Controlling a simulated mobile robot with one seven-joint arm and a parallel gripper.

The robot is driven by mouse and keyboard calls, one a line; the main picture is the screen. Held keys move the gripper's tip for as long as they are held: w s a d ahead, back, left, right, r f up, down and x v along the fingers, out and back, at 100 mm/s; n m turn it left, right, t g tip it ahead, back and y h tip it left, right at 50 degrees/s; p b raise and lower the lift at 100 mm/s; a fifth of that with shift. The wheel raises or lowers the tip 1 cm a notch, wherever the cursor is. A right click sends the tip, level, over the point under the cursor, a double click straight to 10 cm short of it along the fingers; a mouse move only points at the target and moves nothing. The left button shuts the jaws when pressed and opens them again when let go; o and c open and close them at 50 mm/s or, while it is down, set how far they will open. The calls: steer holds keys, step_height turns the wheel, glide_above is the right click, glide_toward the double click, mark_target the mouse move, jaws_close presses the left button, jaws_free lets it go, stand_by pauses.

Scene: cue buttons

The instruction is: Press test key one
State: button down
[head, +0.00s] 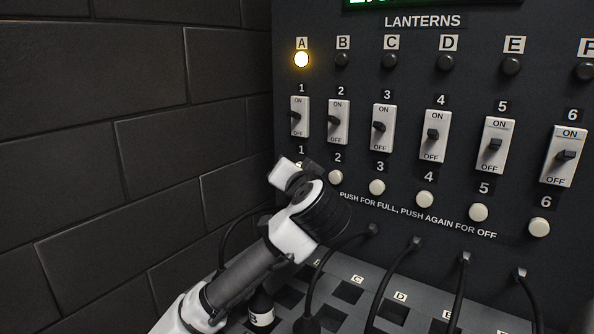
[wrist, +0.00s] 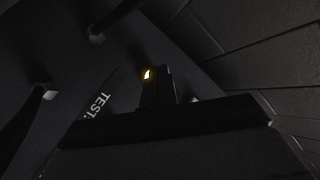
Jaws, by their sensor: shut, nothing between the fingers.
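The panel has a row of round cream keys numbered 1 to 6. Test key one, below the lower label "1", is almost wholly hidden behind my gripper (head: 307,164) in the head view. Lantern A (head: 301,59) glows yellow-white; lanterns B (head: 342,60) to F are dark.
Key 2 (head: 335,177) is close to the right of my gripper. Toggle switches, such as switch 1 (head: 299,117), stand above the keys. Black cables (head: 389,277) run from the panel to a socketed shelf (head: 350,292) below. A dark block wall (head: 130,150) closes the left side.

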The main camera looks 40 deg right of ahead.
steer(key=shift+s+a, duration=0.1)
steer(key=shift+a, duration=0.2)
steer(key=a, duration=0.2)
steer(key=s+a, duration=0.2)
steer(key=a, duration=0.1)
steer(key=shift+a+b, duration=0.3)
stand_by(0.5)
